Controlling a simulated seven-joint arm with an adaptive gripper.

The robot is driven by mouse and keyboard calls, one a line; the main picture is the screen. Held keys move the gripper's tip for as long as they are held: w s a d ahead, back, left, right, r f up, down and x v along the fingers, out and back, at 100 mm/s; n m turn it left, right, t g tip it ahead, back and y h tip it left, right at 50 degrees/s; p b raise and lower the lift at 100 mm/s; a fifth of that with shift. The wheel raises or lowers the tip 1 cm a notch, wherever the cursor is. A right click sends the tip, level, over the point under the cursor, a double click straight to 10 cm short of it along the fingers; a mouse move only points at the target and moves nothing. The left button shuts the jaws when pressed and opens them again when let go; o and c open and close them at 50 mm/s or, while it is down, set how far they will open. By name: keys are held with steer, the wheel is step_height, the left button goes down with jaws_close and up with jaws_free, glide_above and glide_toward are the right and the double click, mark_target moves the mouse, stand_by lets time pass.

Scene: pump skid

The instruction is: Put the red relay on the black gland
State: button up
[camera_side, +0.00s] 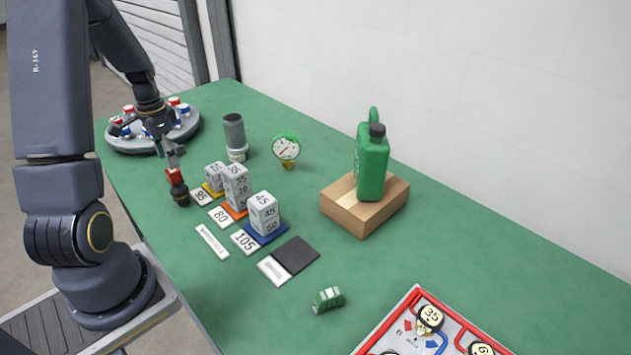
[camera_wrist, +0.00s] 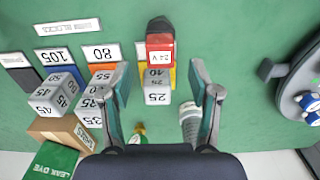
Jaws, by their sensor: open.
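The red relay (camera_side: 174,175) sits on top of the black gland (camera_side: 181,194) in the side view, at the left edge of the green table. In the wrist view the relay (camera_wrist: 159,50), with a white "24 V" label, covers most of the gland (camera_wrist: 159,24).
Numbered grey blocks (camera_side: 236,184) stand on coloured pads close right of the gland. A round grey tray (camera_side: 152,145) with red and blue parts is behind. A grey cylinder (camera_side: 234,135), a gauge (camera_side: 286,150) and a green jug (camera_side: 372,165) on a wooden block stand further right.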

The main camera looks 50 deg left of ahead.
step_height(320, 180, up, 6)
steer(key=w+d+r+t+y, duration=0.1)
steer(key=w+d+r, duration=0.1)
steer(key=d+r, duration=0.35)
steer(key=w+d+r+t, duration=0.1)
steer(key=w+d+r, duration=0.2)
steer(key=d, duration=0.5)
steer(key=s+d+r+t, duration=0.1)
steer(key=s+d, duration=0.2)
steer(key=d, duration=0.6)
steer(key=s+d+r+t+h, duration=0.1)
steer(key=s+d, duration=0.3)
steer(key=d, duration=0.5)
steer(key=shift+s+d+r+t, duration=0.25)
steer(key=shift+r+t, duration=0.55)
